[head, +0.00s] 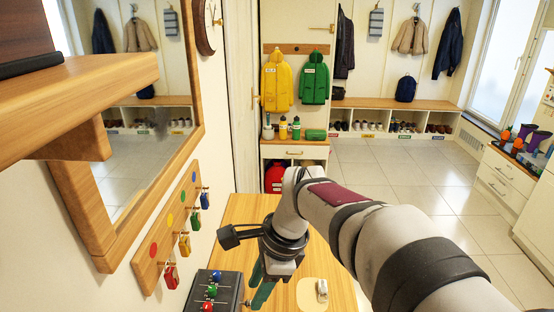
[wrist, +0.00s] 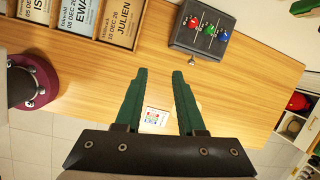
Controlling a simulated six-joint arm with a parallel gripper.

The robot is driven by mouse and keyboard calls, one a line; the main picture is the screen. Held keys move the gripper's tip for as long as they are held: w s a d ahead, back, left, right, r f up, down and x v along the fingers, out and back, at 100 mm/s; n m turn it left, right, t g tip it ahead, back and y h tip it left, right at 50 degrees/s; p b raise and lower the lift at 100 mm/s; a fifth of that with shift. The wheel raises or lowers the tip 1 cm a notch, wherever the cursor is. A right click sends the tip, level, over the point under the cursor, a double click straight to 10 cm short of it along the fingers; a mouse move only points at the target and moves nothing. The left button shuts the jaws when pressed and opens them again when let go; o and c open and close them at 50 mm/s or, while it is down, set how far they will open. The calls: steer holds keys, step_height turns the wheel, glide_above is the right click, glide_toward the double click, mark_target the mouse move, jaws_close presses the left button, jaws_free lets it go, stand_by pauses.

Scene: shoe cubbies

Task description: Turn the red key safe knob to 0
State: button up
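The key safe is a dark grey box on the wooden table, seen at the lower left in the head view (head: 232,288) and at the top in the wrist view (wrist: 181,40). Its red knob (wrist: 192,22) is at one end of a row, also at the bottom edge of the head view (head: 207,306). A green knob (wrist: 209,30) and a blue knob (wrist: 223,36) sit beside it. The dial marks are too small to read. My gripper (wrist: 159,74) has its green fingers apart, with nothing between the tips. It hangs above the table, apart from the safe.
A board with colored dots and hanging key tags (head: 170,240) is on the left wall, below a framed mirror (head: 110,245). A wooden rack of name cards (wrist: 92,38) is at upper left in the wrist view. A small card (wrist: 154,116) lies below my fingers.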

mark_target(207, 305)
steer(key=w+a+f+m, duration=0.3)
steer(key=w+a+m, duration=0.2)
steer(key=w+a, duration=0.15)
steer(key=shift+t+y, duration=0.3)
steer(key=x, duration=1)
steer(key=a+x, duration=0.1)
steer(key=x, duration=0.4)
steer(key=shift+s, duration=0.35)
jaws_close()
